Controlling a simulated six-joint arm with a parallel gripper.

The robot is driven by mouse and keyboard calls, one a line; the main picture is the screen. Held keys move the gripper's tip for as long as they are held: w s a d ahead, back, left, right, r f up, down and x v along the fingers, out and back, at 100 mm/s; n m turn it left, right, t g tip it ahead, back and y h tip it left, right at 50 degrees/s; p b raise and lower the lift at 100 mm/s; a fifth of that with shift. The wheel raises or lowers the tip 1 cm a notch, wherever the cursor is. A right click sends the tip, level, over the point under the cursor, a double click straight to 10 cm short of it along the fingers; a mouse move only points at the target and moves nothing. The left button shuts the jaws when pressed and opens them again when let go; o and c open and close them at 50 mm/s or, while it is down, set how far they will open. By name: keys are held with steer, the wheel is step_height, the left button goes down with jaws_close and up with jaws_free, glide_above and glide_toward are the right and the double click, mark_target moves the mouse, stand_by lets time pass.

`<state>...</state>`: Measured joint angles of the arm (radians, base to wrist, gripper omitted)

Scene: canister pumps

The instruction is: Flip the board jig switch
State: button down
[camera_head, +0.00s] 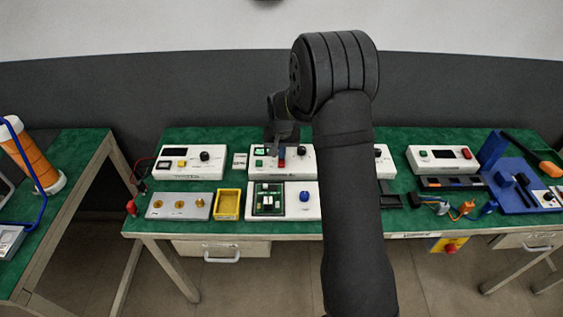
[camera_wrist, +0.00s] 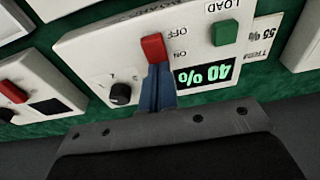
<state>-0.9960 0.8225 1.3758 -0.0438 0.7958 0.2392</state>
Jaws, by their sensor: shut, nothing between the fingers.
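My gripper (camera_head: 281,152) is over the middle white box (camera_head: 295,170) in the back row. Its blue fingers (camera_wrist: 157,80) are shut, with tips at the red switch (camera_wrist: 153,47) marked OFF and ON in the wrist view. I cannot tell whether they touch it. No readable label shows which one is the board jig.
A yellow tray (camera_head: 228,204) and a grey plate with knobs (camera_head: 179,206) lie to the left. Another white box (camera_head: 191,162) stands behind them. A white box with a red switch (camera_head: 441,158) and a blue stand (camera_head: 515,185) are at right. My arm hides part of the bench.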

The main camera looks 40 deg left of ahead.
steer(key=shift+r, duration=3.45)
step_height(320, 180, down, 7)
steer(key=shift+f, duration=0.1)
steer(key=shift+r, duration=0.2)
steer(key=s+d+r, duration=0.1)
steer(key=r, duration=0.7)
steer(key=s+d+r, duration=0.2)
steer(key=r, duration=0.6)
steer(key=shift+r, duration=0.4)
